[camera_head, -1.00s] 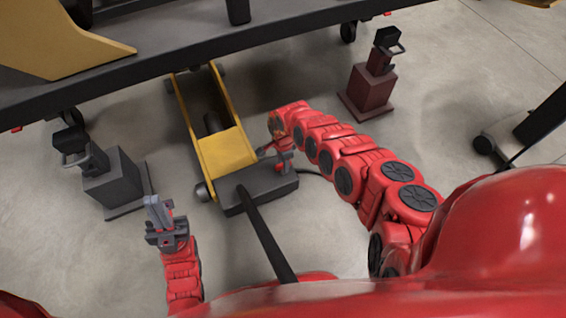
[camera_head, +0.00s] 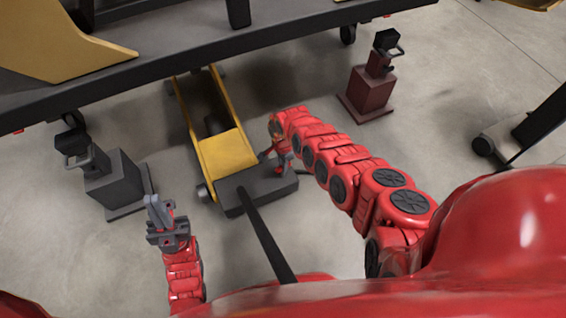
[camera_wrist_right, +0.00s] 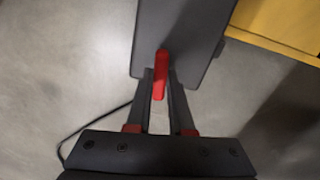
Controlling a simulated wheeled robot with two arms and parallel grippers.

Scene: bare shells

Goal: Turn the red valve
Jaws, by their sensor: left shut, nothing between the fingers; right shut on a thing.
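The red valve is a small red handle (camera_wrist_right: 159,85) between my right gripper's (camera_wrist_right: 161,76) fingers in the right wrist view. It stands at the end of a dark grey block (camera_wrist_right: 182,35). My right gripper is shut on it. In the head view this block (camera_head: 255,190) is the front end of a yellow floor jack, and my right arm reaches down to its right end. The valve and right gripper are small and partly merged there. My left gripper (camera_head: 154,205) is shut and empty, left of the block and clear of it.
The yellow jack frame (camera_head: 226,150) runs back under a dark raised platform (camera_head: 180,55). A black bar (camera_head: 266,240) rises from the block towards me. A grey stand (camera_head: 115,185) is at left, a dark red stand (camera_head: 370,90) at back right. Floor between is clear.

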